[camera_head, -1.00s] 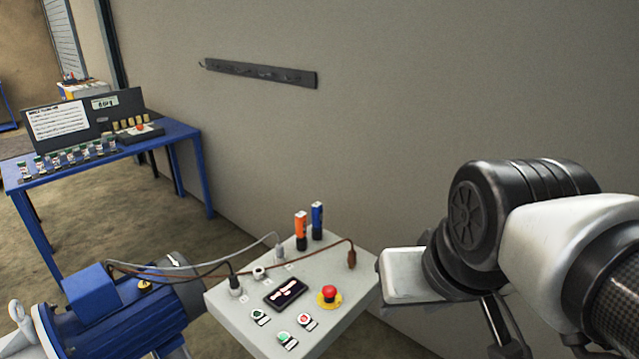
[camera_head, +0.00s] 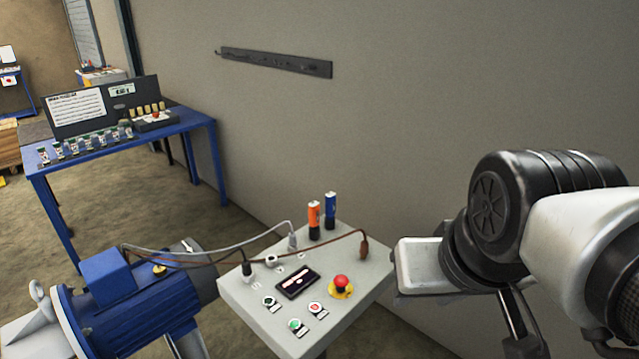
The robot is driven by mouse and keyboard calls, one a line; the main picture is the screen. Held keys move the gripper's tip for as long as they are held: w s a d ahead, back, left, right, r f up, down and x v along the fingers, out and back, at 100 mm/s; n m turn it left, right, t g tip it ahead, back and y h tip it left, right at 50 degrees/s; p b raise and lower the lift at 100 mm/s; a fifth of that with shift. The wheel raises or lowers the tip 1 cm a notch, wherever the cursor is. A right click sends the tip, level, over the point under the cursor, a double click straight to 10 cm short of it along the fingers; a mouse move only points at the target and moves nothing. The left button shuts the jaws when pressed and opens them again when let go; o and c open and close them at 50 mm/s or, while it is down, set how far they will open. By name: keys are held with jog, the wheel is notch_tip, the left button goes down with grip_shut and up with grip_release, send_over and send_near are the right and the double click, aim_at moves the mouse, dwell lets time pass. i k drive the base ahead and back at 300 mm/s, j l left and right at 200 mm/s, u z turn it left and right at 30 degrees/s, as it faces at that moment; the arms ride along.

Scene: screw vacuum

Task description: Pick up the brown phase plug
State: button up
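The brown phase plug (camera_head: 364,247) is at the far right edge of the pale grey control box (camera_head: 345,318), at the end of a brown cable that runs left to the blue motor (camera_head: 140,308). It looks upright. A black plug (camera_head: 246,269) and a grey plug (camera_head: 292,242) stand on the box's left and back parts. My arm fills the right side. Dark parts at its lower end (camera_head: 515,318) may belong to my gripper, but they are partly hidden and cut off by the frame. They are right of the box, apart from the brown plug.
An orange tool (camera_head: 314,221) and a blue tool (camera_head: 330,211) stand at the box's back edge. A red emergency button (camera_head: 341,284) and a small display (camera_head: 298,282) are on top. A blue table (camera_head: 190,125) with parts stands back left. The wall is close behind.

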aim_at(363, 250)
jog(key=i+l+u, duration=0.1)
jog(key=i+l, duration=0.25)
jog(key=i+l+u, duration=0.15)
jog(key=i+l, duration=0.2)
jog(key=i+l+u, duration=0.1)
jog(key=i+l, duration=0.2)
jog(key=l, duration=0.2)
jog(key=i+l+u, duration=0.1)
jog(key=i+l, duration=0.2)
jog(key=l, duration=0.15)
